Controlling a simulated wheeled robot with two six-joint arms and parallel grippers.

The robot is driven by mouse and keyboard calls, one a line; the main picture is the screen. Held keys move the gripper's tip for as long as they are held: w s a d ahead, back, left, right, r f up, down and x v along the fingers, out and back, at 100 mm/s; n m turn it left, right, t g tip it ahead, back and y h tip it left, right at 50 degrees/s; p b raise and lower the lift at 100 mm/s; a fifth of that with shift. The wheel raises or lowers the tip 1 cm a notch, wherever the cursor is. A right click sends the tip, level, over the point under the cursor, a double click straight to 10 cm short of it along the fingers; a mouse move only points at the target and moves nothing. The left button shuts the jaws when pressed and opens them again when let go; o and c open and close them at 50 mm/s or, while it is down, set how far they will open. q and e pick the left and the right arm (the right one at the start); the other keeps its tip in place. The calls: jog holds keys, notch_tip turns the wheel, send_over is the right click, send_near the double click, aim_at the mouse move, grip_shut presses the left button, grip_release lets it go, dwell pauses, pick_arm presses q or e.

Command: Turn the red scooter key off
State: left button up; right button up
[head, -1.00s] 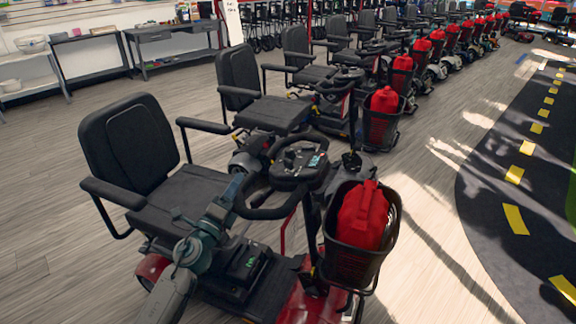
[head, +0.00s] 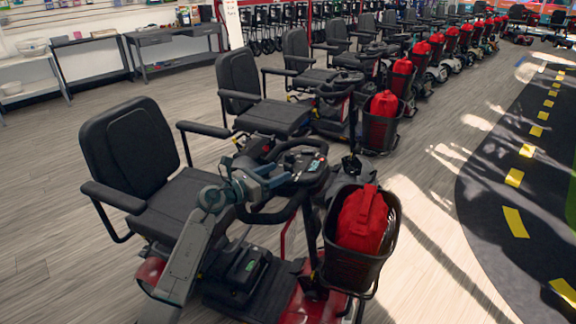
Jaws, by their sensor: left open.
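The nearest scooter, with a red body (head: 305,304), a black seat (head: 128,150) and a black looped handlebar (head: 262,217), stands in the foreground. Its control console (head: 306,160) is at the top of the tiller and has a small red spot near its right end. I cannot make out the key; it is too small or hidden. My left gripper (head: 284,179) is open at the near left side of the console, inside the handlebar loop. I cannot tell whether it touches anything. My right gripper is not in view.
A black front basket (head: 346,268) with a red bag (head: 362,219) sits right of the tiller. More scooters stand in a row behind, the closest with its seat (head: 265,115) near. Wooden floor (head: 45,220) is clear on the left; a dark road-marked mat (head: 500,200) lies right.

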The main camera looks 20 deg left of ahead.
aim_at(286, 168)
pick_arm(q)
jog(key=x, duration=0.5)
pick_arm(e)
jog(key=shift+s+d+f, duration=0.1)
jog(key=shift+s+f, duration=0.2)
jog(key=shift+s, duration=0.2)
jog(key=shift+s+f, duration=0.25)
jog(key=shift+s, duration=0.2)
pick_arm(q)
jog(key=c, duration=1)
jog(key=shift+p, duration=0.4)
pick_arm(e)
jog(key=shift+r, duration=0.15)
